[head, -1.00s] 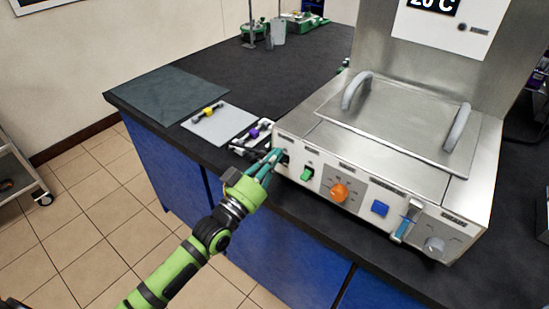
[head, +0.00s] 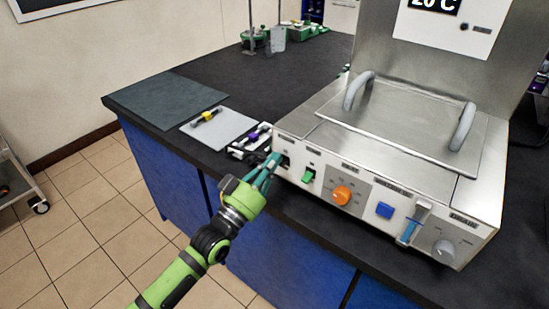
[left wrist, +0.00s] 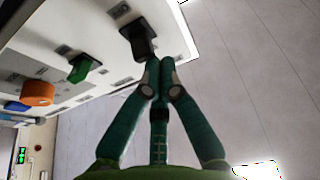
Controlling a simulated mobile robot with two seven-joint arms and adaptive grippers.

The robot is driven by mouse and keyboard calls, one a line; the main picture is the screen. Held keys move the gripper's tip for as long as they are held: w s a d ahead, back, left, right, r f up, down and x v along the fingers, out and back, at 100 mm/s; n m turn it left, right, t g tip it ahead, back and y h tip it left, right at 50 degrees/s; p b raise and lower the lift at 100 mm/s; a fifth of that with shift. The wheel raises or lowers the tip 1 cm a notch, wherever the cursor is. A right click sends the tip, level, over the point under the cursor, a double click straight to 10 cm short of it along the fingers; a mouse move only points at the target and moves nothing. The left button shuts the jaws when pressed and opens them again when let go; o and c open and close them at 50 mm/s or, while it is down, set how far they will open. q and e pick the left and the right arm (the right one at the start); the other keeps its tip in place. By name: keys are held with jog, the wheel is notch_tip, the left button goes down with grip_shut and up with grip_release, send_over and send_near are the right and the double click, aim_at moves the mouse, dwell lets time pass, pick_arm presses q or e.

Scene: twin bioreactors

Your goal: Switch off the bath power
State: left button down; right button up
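The steel bath (head: 400,135) stands on the bench with its control panel facing me. At the panel's left end is a black rocker switch (head: 284,160), partly behind my fingers; it is large in the left wrist view (left wrist: 138,38). A green switch (head: 308,175) is right of it and also shows in the left wrist view (left wrist: 82,68). My left gripper (head: 273,159) is at the black switch. In the left wrist view its fingers (left wrist: 160,68) meet at the tips, shut and empty, very close to the switch. I cannot tell whether they touch. My right gripper is not in view.
Further right on the panel are an orange knob (head: 341,195), a blue button (head: 385,210), a blue-handled part (head: 412,225) and a grey drain knob (head: 444,251). A light tray (head: 200,133) with small clamps lies left of the bath. Free bench lies behind it.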

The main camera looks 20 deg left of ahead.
pick_arm(q)
jog(key=shift+s+f+t+h+b, duration=0.15)
jog(key=shift+f+t+b, duration=0.35)
jog(key=shift+b, duration=0.75)
jog(key=shift+w+f+t+h+b, duration=0.2)
jog(key=shift+t+b, duration=0.5)
jog(key=shift+b, duration=0.55)
jog(key=shift+r, duration=0.15)
